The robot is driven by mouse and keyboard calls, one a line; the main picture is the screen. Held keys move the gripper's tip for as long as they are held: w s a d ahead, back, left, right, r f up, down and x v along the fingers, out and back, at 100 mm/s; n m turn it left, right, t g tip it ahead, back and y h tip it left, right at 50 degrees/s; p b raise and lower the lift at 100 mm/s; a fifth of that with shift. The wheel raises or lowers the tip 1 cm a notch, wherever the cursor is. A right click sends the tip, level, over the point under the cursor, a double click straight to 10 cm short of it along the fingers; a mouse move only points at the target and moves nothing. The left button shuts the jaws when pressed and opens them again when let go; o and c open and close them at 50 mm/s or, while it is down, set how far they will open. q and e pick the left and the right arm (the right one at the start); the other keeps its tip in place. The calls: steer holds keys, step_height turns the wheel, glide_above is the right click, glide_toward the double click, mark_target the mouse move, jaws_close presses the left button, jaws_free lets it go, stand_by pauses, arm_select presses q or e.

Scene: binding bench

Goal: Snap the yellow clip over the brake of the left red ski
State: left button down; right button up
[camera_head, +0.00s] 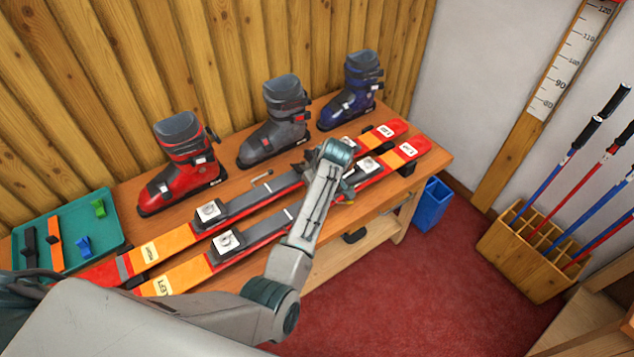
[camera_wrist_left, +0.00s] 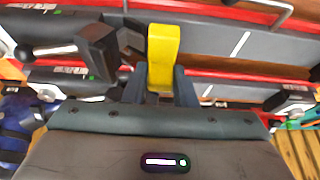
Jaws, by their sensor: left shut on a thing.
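The left red ski (camera_head: 190,274), marked LEFT, lies along the front of the bench; the right ski (camera_head: 165,246) lies behind it. My left arm reaches across both skis. My left gripper (camera_wrist_left: 161,80) is shut on the yellow clip (camera_wrist_left: 163,45), which stands up between the fingers in the left wrist view. Behind the clip is a dark grey ski part with a red edge; whether they touch I cannot tell. A bent metal wire (camera_wrist_left: 275,14) shows at the top right of that view. In the head view my wrist largely hides the clip and the ski beneath. My right gripper is out of view.
Red (camera_head: 178,175), grey (camera_head: 275,125) and blue (camera_head: 352,95) boots stand along the wall behind the skis. A teal tray (camera_head: 108,236) at the left holds straps, a blue clip (camera_head: 83,245) and a green clip (camera_head: 99,208). A blue bin (camera_head: 432,205) stands right of the bench.

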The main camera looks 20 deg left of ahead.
arm_select(q)
steer(key=shift+f+b, duration=0.6)
steer(key=shift+f, duration=0.5)
steer(key=shift+s, duration=0.1)
stand_by(0.4)
steer(key=c, duration=1.2)
jaws_free()
steer(key=shift+c, duration=0.2)
steer(key=shift+o, duration=0.7)
steer(key=shift+s+r, duration=0.15)
steer(key=shift+d, duration=0.1)
